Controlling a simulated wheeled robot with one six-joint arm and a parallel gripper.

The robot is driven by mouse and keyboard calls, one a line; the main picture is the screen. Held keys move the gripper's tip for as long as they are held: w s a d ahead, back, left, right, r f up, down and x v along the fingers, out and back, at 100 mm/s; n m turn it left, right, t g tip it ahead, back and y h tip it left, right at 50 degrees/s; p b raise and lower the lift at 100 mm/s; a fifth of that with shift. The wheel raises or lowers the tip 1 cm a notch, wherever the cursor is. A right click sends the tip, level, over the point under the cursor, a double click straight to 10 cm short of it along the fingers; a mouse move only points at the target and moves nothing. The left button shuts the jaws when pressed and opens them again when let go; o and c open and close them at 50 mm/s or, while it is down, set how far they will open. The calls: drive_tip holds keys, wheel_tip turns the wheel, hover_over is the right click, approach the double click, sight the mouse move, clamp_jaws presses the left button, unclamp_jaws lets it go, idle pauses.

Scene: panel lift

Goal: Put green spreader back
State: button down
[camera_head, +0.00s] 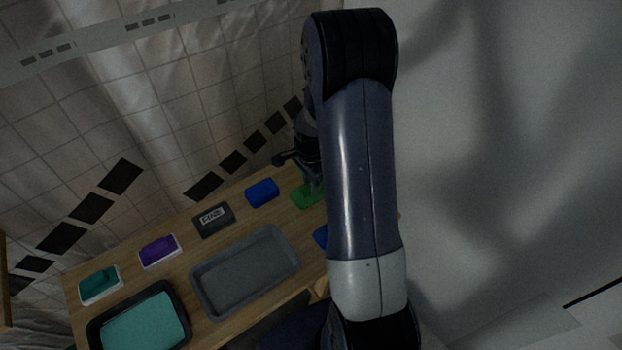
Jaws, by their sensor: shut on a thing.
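The green spreader (304,196) is at the right end of the wooden table, partly hidden by my arm. My gripper (311,186) is directly above it and shut on it, with its fingers mostly hidden behind my arm. I cannot tell whether the green spreader touches the table or is just above it.
The wooden table (135,273) holds a blue block (262,193), a dark box marked "FINE" (212,219), a purple piece (159,251) and a teal piece (98,284). A grey tray (245,272) and a black tray with teal contents (140,323) are in front. Another blue thing (321,237) is partly hidden.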

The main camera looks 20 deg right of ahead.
drive_tip(key=shift+f, duration=0.35)
drive_tip(key=shift+r+b, duration=0.1)
drive_tip(key=shift+b, duration=0.35)
